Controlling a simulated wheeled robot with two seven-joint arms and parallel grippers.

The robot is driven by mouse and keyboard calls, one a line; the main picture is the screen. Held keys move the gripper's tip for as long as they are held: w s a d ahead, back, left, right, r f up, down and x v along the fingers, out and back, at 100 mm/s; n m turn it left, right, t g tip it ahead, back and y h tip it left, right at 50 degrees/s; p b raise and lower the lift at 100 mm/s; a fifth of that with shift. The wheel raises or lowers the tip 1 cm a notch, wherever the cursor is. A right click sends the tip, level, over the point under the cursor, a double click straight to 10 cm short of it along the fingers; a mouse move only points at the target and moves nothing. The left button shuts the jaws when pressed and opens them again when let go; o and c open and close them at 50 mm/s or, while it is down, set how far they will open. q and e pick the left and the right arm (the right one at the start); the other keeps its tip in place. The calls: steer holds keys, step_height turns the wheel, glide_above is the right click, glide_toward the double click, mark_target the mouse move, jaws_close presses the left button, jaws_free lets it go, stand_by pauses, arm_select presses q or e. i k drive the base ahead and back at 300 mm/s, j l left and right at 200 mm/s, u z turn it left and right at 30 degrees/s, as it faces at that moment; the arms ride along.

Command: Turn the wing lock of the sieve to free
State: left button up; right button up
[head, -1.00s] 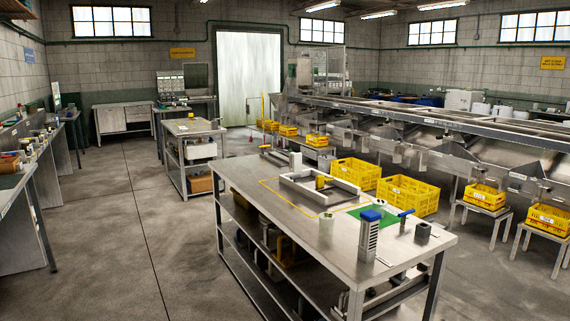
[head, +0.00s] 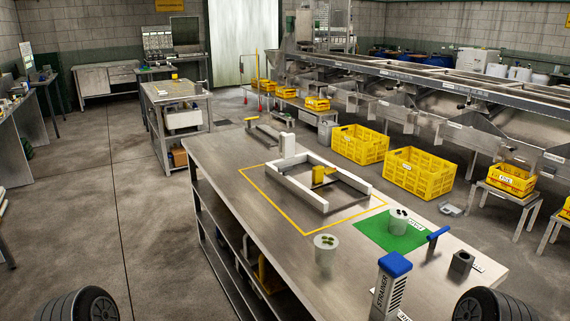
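A white rectangular frame (head: 290,180), possibly the sieve, lies flat inside a yellow outline on the steel workbench (head: 240,165). A yellow piece (head: 322,177) stands within the frame on its far right side. It may be the wing lock, but its shape and turn are too small to tell. Neither of my grippers is in view. Only two dark ribbed round parts, likely of my arms, show at the bottom left and bottom right corners.
A blue-capped block marked STRAINER (head: 389,284) stands at the near edge. A white cup (head: 325,255) with green items stands left of it; another cup (head: 398,222) is on a green mat (head: 375,234). Right of that are a blue-handled tool (head: 437,234) and dark block (head: 461,264).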

mark_target(284, 169)
steer(key=j+z, duration=0.1)
steer(key=z, duration=0.35)
steer(key=i+j+z, duration=0.1)
steer(key=z, duration=0.3)
steer(key=j+z, duration=0.1)
steer(key=z, duration=0.35)
steer(key=j+z, duration=0.1)
steer(key=z, duration=0.35)
steer(key=k+j+z, duration=0.15)
steer(key=j+z, duration=0.15)
steer(key=j, duration=0.35)
steer(key=k+j+z, duration=0.15)
steer(key=j+z, duration=0.15)
steer(key=j, duration=0.3)
steer(key=k+j+z, duration=0.3)
steer(key=j, duration=0.25)
steer(key=k+j+z, duration=0.3)
steer(key=j, duration=0.2)
steer(key=k+j+z, duration=0.25)
steer(key=k+j, duration=1.25)
steer(key=i+j+z, duration=0.05)
steer(key=j, duration=0.1)
